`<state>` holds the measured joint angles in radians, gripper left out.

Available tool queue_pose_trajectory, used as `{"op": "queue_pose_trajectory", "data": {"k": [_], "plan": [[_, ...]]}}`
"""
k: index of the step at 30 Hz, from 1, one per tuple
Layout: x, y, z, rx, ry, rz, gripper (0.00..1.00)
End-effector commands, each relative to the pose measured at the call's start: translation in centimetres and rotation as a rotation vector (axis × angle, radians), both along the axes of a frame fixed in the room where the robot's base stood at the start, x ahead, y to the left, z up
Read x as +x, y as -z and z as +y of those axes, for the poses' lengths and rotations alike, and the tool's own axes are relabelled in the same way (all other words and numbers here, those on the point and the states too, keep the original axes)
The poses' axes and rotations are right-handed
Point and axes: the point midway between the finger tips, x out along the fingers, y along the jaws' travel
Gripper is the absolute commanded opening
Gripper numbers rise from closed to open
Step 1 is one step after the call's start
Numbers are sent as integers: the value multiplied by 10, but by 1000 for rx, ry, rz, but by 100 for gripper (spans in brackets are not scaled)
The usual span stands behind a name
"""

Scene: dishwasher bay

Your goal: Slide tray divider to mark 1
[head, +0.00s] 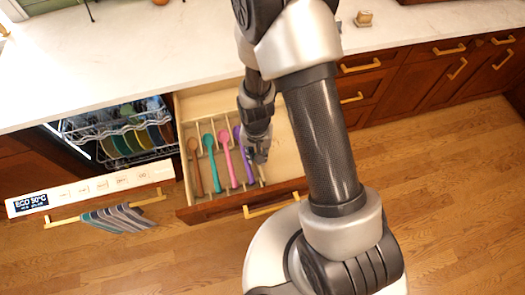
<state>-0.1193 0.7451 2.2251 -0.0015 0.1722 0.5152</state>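The cutlery tray (205,190) lies in the left part of an open wooden drawer. Thin pale dividers (218,178) run front to back between its slots. A brown, a teal, a pink and a purple utensil lie in separate slots. My gripper (258,158) points down over the tray's right side, close to the purple utensil (236,150). I cannot tell whether its fingers are open or shut, or whether they touch a divider. My arm and gripper hide part of the tray's right side. No number marks are legible.
The drawer floor (283,160) right of the tray looks bare. An open dishwasher with a rack of plates (130,138) is at left, its door (90,188) carrying a striped towel (118,218). The white counter (130,50) lies behind the drawer.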

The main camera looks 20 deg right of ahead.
Motion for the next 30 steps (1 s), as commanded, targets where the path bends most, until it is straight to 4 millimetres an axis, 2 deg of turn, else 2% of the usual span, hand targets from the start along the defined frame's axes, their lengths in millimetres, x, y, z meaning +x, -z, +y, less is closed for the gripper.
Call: {"op": "queue_pose_trajectory", "data": {"k": [3, 4, 13, 23, 26, 30], "plan": [[0, 0, 2, 1, -3, -1, 0], [0, 0, 2, 1, -3, -1, 25], [0, 0, 2, 0, -2, 0, 45], [1, -2, 1, 1, -2, -1, 45], [1, -11, 1, 0, -2, -4, 45], [2, -36, 1, 1, -2, -7, 45]]}}
